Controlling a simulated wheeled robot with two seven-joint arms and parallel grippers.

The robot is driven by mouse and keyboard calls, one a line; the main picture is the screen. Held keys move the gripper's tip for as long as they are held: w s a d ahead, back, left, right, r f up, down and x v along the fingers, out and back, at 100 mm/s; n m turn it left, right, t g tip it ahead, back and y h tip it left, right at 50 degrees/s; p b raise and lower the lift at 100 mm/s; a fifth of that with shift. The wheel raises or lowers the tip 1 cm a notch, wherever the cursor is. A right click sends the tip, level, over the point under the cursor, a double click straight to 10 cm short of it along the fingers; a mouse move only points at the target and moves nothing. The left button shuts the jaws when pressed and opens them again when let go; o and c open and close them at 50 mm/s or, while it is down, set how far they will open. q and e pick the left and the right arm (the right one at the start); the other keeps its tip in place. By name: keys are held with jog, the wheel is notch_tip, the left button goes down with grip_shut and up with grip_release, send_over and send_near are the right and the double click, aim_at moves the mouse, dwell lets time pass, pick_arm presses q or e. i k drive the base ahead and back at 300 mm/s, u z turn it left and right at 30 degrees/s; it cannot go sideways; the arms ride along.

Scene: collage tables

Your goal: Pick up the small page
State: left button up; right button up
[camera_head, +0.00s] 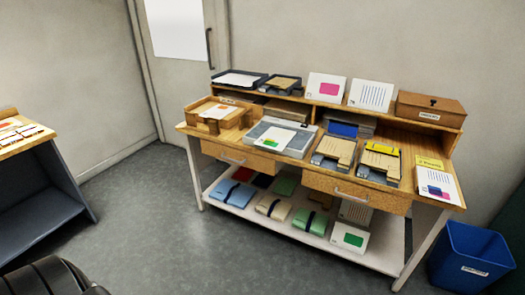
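Several printed pages are at the desk, and I cannot tell which one is the small page. A white page with a green patch (273,138) lies in a grey tray on the desktop. A page with a pink block (326,87) and a page with dark lines (370,95) lean upright on the upper shelf. A page with blue and red blocks (438,184) is at the desktop's right end. A white page with a green block (350,237) is on the lower shelf. Neither gripper is in view.
The wooden desk (320,173) also holds trays and a wooden box (430,109). Notebooks lie on its lower shelf (377,258). A blue bin (470,256) stands at right, another table (45,190) at left. A dark object (50,280) is at bottom left. Floor between is clear.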

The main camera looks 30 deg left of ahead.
aim_at(275, 139)
jog(key=z, duration=0.75)
jog(key=i, duration=1.05)
jog(key=z, duration=0.1)
